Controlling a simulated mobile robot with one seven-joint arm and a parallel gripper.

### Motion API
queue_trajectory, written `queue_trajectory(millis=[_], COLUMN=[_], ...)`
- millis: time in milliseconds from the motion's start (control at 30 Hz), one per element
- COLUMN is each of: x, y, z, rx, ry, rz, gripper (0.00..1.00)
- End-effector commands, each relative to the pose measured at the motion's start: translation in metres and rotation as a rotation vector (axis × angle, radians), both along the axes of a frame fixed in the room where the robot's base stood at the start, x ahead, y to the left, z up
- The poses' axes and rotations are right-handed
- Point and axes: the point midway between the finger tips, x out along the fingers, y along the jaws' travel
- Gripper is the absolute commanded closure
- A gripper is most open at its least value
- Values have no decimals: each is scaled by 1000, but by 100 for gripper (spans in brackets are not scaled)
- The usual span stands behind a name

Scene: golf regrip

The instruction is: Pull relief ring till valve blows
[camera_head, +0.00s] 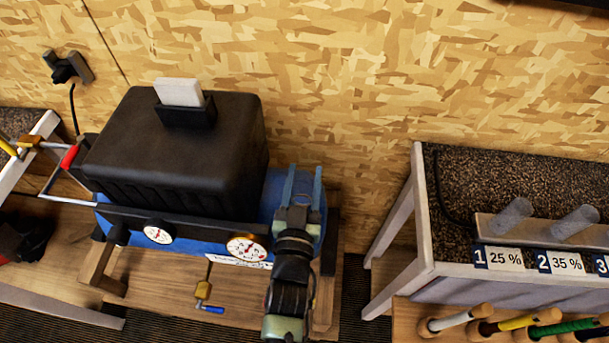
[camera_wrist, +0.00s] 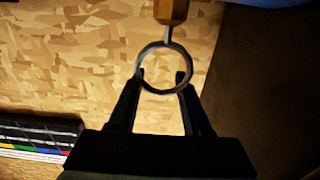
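The relief ring is a plain grey metal ring (camera_wrist: 165,43) in the wrist view, hanging from a thin stem under a brass-coloured valve body (camera_wrist: 170,11). My gripper (camera_wrist: 161,77) is open, with its two dark fingertips seen across the lower half of the ring, one left and one right. I cannot tell whether they touch it or how far apart in depth they are. In the head view my gripper (camera_head: 303,172) is over the right end of the blue compressor tank (camera_head: 275,195). The ring is not visible there.
A black housing (camera_head: 175,150) covers the tank, with a left gauge (camera_head: 158,234) and a right gauge (camera_head: 246,247) in front. A brass valve with a blue lever (camera_head: 207,300) hangs below. A rack of grips (camera_head: 462,271) stands right. Wood-chip wall lies behind.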

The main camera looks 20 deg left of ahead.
Motion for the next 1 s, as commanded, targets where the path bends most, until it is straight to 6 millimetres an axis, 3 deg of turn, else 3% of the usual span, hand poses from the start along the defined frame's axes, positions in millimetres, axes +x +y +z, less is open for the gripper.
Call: queue_trajectory(millis=[33, 100, 533, 1000], x=[0, 0, -9, -89], y=[0, 0, -2, -25], z=[1, 1, -1, -2], rx=[1, 1, 1, -1], ry=[-3, -2, 0, 2], rz=[0, 0, 0, 1], gripper=[43, 33, 33, 33])
